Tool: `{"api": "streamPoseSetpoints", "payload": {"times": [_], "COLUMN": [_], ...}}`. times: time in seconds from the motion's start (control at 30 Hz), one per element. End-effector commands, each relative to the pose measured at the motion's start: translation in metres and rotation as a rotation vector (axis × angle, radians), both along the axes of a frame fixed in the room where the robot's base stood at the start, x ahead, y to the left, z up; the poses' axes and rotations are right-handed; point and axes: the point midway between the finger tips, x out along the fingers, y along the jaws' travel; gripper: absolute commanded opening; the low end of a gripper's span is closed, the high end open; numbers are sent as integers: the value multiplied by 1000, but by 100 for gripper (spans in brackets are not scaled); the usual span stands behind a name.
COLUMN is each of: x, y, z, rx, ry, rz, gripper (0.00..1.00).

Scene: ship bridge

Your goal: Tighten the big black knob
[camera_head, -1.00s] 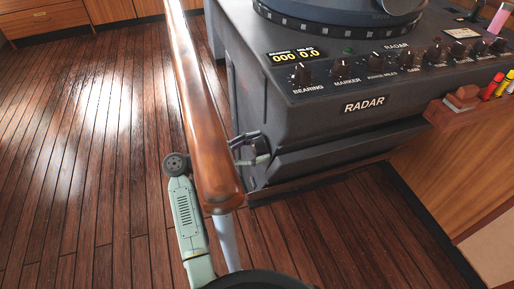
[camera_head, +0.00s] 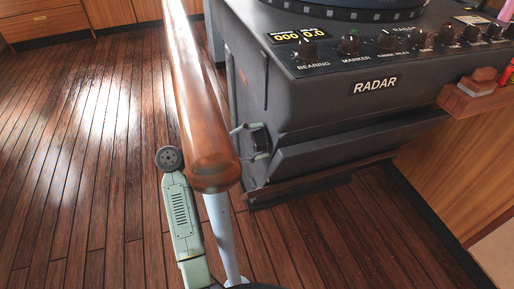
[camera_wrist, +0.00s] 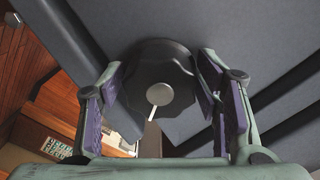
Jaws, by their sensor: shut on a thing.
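The big black knob (camera_wrist: 153,62) has a scalloped rim and a grey centre cap with a white pointer line. In the wrist view it sits on a dark grey panel, and the line points down and slightly left. My gripper (camera_wrist: 163,74) is shut on the knob, with one purple-padded finger at each side of its rim. In the head view the knob (camera_head: 260,138) shows on the left side of the radar console, low down. My gripper (camera_head: 253,141) reaches it from behind the wooden rail, one finger above and one below. The rail hides part of my arm.
A thick wooden handrail (camera_head: 199,120) on a pale post stands between my camera and the gripper. The radar console (camera_head: 330,105) has several small knobs on top. A wooden block (camera_head: 481,84) lies on the right ledge. Open plank floor (camera_head: 80,150) lies to the left.

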Motion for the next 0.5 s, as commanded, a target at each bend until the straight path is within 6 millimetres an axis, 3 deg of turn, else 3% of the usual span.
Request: {"api": "streamPoseSetpoints", "payload": {"times": [0.5], "x": [1], "y": [1], "z": [-5], "rx": [153], "ry": [-471], "rz": [0], "gripper": [30]}}
